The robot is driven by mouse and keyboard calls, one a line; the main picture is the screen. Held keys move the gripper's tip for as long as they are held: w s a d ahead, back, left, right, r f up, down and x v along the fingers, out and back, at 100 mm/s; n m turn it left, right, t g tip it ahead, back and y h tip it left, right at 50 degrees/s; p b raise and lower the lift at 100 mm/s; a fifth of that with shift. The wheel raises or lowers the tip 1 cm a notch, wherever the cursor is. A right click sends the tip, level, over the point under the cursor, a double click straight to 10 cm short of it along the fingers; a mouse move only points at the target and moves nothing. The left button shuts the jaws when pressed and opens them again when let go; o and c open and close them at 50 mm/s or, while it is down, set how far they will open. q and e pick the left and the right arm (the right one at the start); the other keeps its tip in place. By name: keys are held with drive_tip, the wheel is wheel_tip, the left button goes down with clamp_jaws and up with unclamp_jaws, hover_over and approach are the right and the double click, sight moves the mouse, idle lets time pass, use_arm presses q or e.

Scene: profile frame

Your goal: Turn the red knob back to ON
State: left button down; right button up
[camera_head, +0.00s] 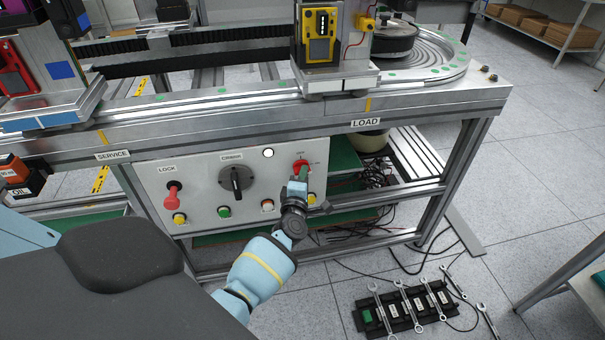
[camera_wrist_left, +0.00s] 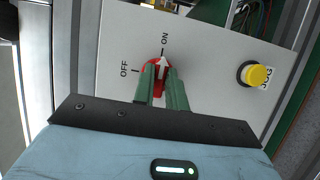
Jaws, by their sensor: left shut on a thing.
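The red knob (camera_head: 301,165) sits at the upper right of the white control panel (camera_head: 200,185). In the left wrist view the red knob (camera_wrist_left: 150,64) lies between green fingers, and its white pointer is turned to the ON mark, away from OFF at left. My left gripper (camera_head: 298,178) reaches the panel from below and in front. In the wrist view my left gripper (camera_wrist_left: 162,82) is closed around the knob, with its fingers hiding the knob's lower part. My right gripper is in no view.
The panel also bears a red lock handle (camera_head: 172,193), a black rotary switch (camera_head: 236,181) and several coloured buttons. A yellow button (camera_wrist_left: 257,75) is right of the knob in the wrist view. A rack of wrenches (camera_head: 408,308) lies on the floor, with loose cables nearby.

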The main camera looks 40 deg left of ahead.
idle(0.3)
use_arm(q)
drive_tip(key=c, duration=1.4)
unclamp_jaws()
drive_tip(key=shift+c, duration=0.2)
drive_tip(key=p+v, duration=0.1)
drive_tip(key=v, duration=0.7)
